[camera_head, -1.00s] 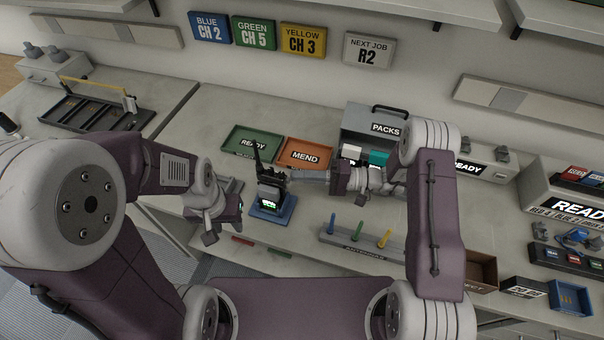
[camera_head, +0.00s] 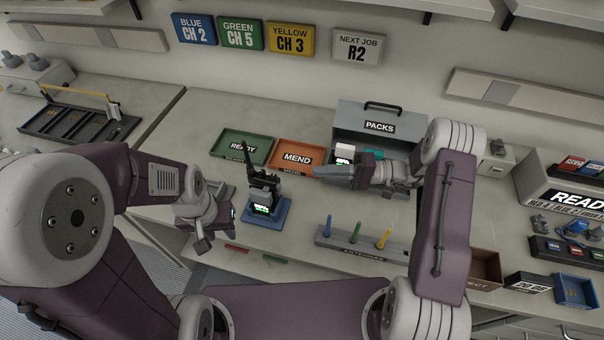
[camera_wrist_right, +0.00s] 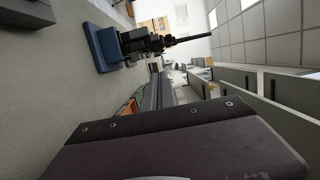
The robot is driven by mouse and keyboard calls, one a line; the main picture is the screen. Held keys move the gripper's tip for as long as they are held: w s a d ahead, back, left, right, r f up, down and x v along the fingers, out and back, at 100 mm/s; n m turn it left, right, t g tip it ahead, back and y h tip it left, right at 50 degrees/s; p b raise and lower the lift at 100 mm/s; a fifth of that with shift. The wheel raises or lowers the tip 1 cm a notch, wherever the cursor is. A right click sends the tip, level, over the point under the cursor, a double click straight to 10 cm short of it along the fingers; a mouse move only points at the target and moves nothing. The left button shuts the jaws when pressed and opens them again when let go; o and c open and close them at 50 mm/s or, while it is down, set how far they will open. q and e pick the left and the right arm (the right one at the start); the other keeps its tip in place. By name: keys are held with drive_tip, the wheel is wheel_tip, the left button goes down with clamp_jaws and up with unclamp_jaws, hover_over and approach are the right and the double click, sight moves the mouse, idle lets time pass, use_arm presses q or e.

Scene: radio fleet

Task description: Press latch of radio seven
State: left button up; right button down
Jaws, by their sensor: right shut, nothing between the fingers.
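A black radio (camera_head: 263,190) with an upright antenna and a lit green-and-white display stands on a blue stand (camera_head: 281,212) on the bench. In the right wrist view the radio (camera_wrist_right: 140,42) and its blue stand (camera_wrist_right: 103,48) appear sideways at upper left. I cannot read a number on it. My right gripper (camera_head: 320,174) is shut and empty, to the right of the radio and apart from it, pointing toward it. My left gripper (camera_head: 226,214) is left of the stand. The latch cannot be made out.
A green READY tray (camera_head: 222,151) and an orange MEND tray (camera_head: 280,164) lie behind the radio. A grey PACKS box (camera_head: 350,120) stands behind my right gripper. A rack with blue, green and yellow antennas (camera_head: 338,243) lies in front. A NEXT JOB R2 sign (camera_head: 358,46) hangs on the wall.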

use_arm(q)
drive_tip(key=shift+f, duration=0.25)
use_arm(e)
drive_tip(key=d, duration=0.3)
drive_tip(key=shift+s, duration=0.15)
drive_tip(key=shift+a, duration=0.1)
